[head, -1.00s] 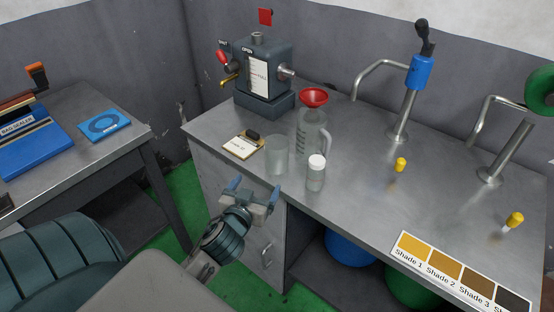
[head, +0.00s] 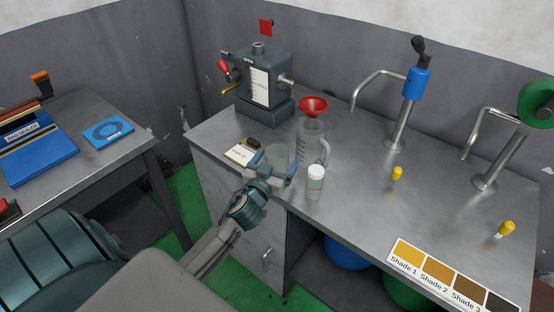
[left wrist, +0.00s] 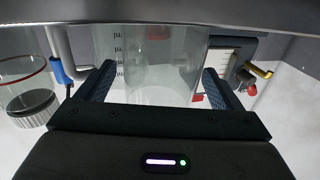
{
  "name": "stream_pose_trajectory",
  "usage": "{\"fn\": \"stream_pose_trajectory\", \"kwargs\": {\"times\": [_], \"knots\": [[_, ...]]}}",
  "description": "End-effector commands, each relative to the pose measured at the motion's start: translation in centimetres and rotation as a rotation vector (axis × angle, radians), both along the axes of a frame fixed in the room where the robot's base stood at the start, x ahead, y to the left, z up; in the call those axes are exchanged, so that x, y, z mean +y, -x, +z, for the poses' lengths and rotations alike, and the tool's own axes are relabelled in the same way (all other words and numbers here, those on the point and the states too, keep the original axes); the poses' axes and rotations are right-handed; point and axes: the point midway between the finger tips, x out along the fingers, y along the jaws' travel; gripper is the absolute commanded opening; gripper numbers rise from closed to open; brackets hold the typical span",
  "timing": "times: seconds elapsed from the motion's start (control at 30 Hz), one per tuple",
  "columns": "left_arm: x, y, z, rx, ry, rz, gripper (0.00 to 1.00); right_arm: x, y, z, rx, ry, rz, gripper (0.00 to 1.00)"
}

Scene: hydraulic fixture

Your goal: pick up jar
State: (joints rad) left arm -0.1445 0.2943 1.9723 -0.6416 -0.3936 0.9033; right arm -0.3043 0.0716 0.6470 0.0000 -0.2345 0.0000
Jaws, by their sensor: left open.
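A clear, empty-looking glass jar (head: 278,151) stands upright near the front edge of the steel bench, partly hidden by my left gripper. My left gripper (head: 275,164) is open right in front of it. In the left wrist view, which looks upside down, the clear jar (left wrist: 160,85) shows between the two spread fingers of the left gripper (left wrist: 159,72). Whether the fingertips reach around its sides is hard to tell. My right gripper is not in view.
A white-capped bottle (head: 315,182) stands close right of the gripper. A jug (head: 312,138) with a red funnel (head: 313,105) is behind it. A small card (head: 242,153) lies left. A grey machine (head: 264,82) and pumps (head: 410,95) stand farther back.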

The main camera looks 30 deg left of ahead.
Motion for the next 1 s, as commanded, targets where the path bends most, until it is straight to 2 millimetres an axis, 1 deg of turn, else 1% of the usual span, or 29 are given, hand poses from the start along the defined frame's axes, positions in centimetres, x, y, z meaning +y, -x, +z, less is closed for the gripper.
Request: {"fn": "stream_pose_trajectory", "kwargs": {"times": [0.03,0.13,0.23,0.4,0.43,0.57,0.6,0.67,0.7,1.0], "knots": [[0.2,-0.8,0.4,0.0,0.0,0.001,0.87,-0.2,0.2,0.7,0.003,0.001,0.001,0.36],[0.4,-1.8,0.2,0.0,0.0,0.001,0.87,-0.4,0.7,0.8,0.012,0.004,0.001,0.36],[0.4,-2.2,0.1,0.0,0.0,0.0,0.87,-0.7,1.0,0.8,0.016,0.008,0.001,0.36],[0.4,-2.2,0.0,0.0,0.0,0.0,0.87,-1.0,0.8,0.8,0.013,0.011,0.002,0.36],[0.4,-2.2,0.0,0.0,0.0,0.0,0.85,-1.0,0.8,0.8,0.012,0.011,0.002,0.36],[0.4,-2.1,0.0,0.0,0.0,0.0,0.6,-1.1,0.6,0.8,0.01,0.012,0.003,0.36],[0.4,-2.1,0.0,0.0,0.0,0.0,0.52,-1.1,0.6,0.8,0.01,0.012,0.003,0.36],[0.4,-2.1,0.0,0.0,0.0,0.0,0.4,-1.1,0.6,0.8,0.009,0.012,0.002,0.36],[0.4,-2.1,0.0,0.0,0.0,0.001,0.37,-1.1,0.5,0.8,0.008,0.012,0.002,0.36],[0.4,-2.1,0.2,-0.001,0.0,0.001,0.37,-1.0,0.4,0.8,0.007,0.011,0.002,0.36]]}}
